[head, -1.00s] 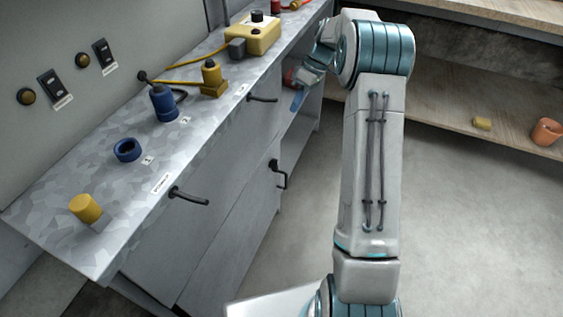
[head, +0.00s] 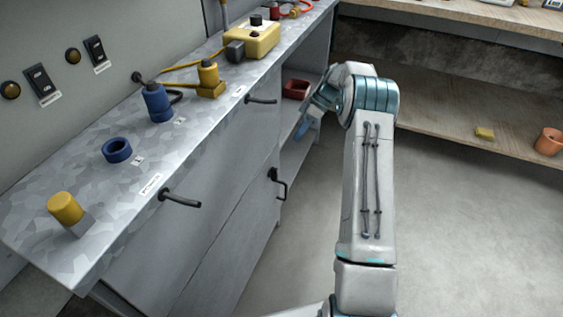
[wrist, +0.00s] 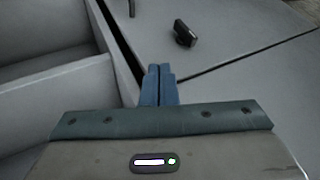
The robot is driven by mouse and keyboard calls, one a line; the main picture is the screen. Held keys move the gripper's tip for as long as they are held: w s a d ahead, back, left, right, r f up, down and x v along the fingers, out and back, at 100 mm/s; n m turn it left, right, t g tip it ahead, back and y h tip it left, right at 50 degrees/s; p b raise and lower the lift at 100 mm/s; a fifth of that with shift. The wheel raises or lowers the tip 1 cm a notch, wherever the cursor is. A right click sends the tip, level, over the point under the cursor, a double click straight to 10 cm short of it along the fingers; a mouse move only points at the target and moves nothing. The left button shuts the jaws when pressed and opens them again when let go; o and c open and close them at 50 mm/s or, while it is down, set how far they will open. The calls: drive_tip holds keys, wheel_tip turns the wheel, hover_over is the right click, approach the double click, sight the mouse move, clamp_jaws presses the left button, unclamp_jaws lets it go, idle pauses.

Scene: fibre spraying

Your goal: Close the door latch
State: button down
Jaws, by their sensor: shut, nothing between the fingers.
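A bent black handle (head: 279,184), which looks like the door latch, sits on the grey cabinet front (head: 235,165). I cannot tell whether it is latched. My gripper (head: 303,128) is to the right of it and higher in the picture, in front of the cabinet's open shelf bay. Its blue fingers are together and empty, apart from the handle. In the wrist view the closed fingertips (wrist: 159,70) point at grey panels, with a black fitting (wrist: 184,33) beyond them to the right; which handle this is, I cannot tell.
Straight black handles stick out at the upper (head: 262,100) and left (head: 181,199) parts of the front. A dark red bin (head: 296,88) sits in the open bay. The worktop (head: 45,235) holds blue and yellow fittings. The floor right of my arm is clear.

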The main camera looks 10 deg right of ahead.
sight(273, 174)
drive_tip(key=s+a+f+b, duration=0.3)
drive_tip(key=s+a+f, duration=0.1)
drive_tip(key=a+f, duration=0.2)
drive_tip(key=shift+s+a+f, duration=0.3)
drive_tip(key=shift+a, duration=0.3)
